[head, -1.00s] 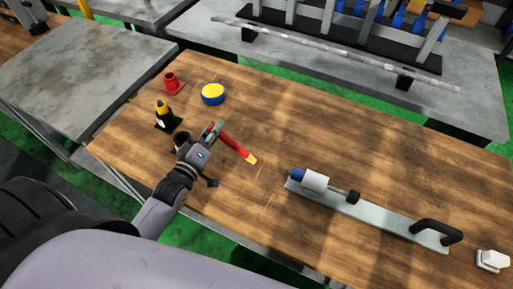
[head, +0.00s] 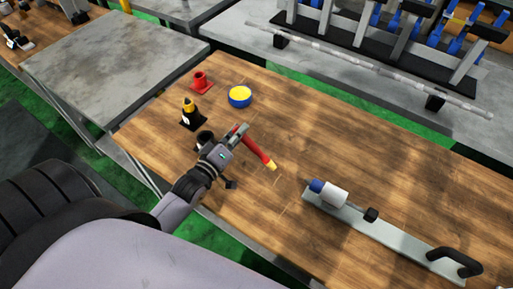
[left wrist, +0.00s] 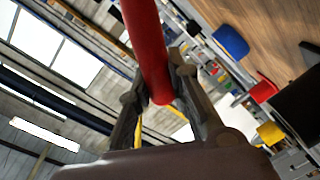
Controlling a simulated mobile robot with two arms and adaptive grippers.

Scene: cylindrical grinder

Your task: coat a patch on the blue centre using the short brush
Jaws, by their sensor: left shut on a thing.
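My left gripper (head: 238,136) is shut on a red brush (head: 257,151). The brush has a pale yellow tip that points right, toward the blue centre (head: 316,186), with a gap between them. The blue centre is at the left end of a grey rail and meets a white cylinder (head: 333,195). In the left wrist view the red handle (left wrist: 147,45) runs between the fingers; its tip is out of that view. A blue pot with a yellow top (head: 239,97) stands behind the gripper. I cannot tell whether any patch is coated. My right gripper is not in view.
A red holder (head: 201,82) and a black holder with a yellow-tipped object (head: 190,117) stand at the bench's far left. A dark cup (head: 204,138) is close beside my left gripper. The grey rail (head: 385,240) carries a black handle (head: 457,261).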

